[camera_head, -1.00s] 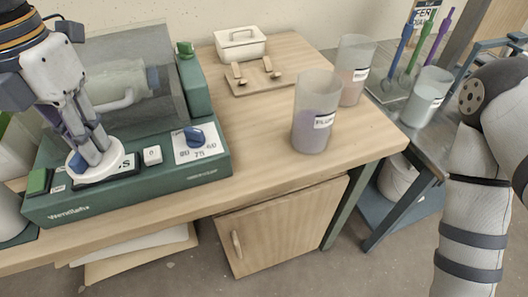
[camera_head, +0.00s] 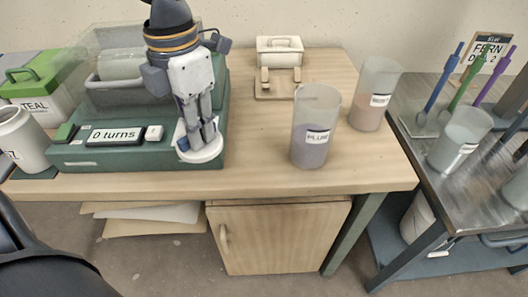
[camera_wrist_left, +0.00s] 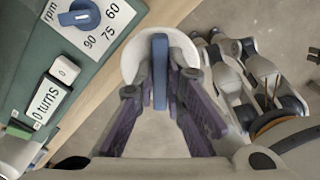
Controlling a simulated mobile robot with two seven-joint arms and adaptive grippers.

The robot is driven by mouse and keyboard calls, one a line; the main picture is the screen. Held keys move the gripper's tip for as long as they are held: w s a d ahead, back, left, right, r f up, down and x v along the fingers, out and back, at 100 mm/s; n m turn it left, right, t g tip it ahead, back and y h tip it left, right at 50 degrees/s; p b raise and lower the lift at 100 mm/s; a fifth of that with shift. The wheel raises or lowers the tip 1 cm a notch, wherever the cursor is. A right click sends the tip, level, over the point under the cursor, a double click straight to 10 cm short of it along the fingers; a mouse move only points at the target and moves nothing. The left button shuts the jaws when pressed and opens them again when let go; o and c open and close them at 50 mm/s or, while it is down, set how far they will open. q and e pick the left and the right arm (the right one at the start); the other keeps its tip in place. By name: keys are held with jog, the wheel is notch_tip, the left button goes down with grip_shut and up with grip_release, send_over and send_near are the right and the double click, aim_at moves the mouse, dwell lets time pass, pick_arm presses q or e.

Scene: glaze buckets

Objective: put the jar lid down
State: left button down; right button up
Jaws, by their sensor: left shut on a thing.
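The jar lid (camera_head: 205,153) is a white disc with a blue upright handle. My left gripper (camera_head: 197,133) is shut on this handle and holds the lid level. In the head view the lid covers the dial at the right front of the green machine (camera_head: 130,170). In the left wrist view the lid (camera_wrist_left: 133,62) and its blue handle (camera_wrist_left: 159,75) sit between the fingers, with the table edge and floor behind. Part of what looks like my right gripper (camera_wrist_left: 235,75) shows there, its jaws unclear.
A white jar (camera_head: 22,140) stands at the left. Bare table lies between the machine and plum bucket. A metal table (camera_head: 420,95) is at right.

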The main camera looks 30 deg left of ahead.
pick_arm(q)
send_near(256, 159)
jog(key=s+a+r, duration=0.2)
jog(key=s, duration=0.2)
jog(key=w+f, duration=0.1)
jog(key=w+d+f+b, duration=0.1)
jog(key=f, duration=0.1)
jog(key=shift+w+d+f, duration=0.25)
jog(key=shift+w+f, duration=0.1)
jog(key=shift+w+d+f, duration=0.2)
jog(key=shift+w+f, duration=0.15)
jog(key=shift+w, duration=0.15)
notch_tip(256, 159, down, 4)
jog(key=shift+w+d+r+b, duration=0.1)
jog(key=shift+w+r+b, duration=0.1)
jog(key=shift+b, duration=0.35)
jog(key=shift+r, duration=0.1)
pick_arm(e)
jog(key=s+f+g, duration=0.1)
jog(key=s+f, duration=0.1)
jog(key=shift+s+f, duration=0.3)
jog(key=shift+s, duration=0.1)
pick_arm(q)
jog(key=c, duration=1.7)
grip_release()
jog(key=shift+o, duration=0.2)
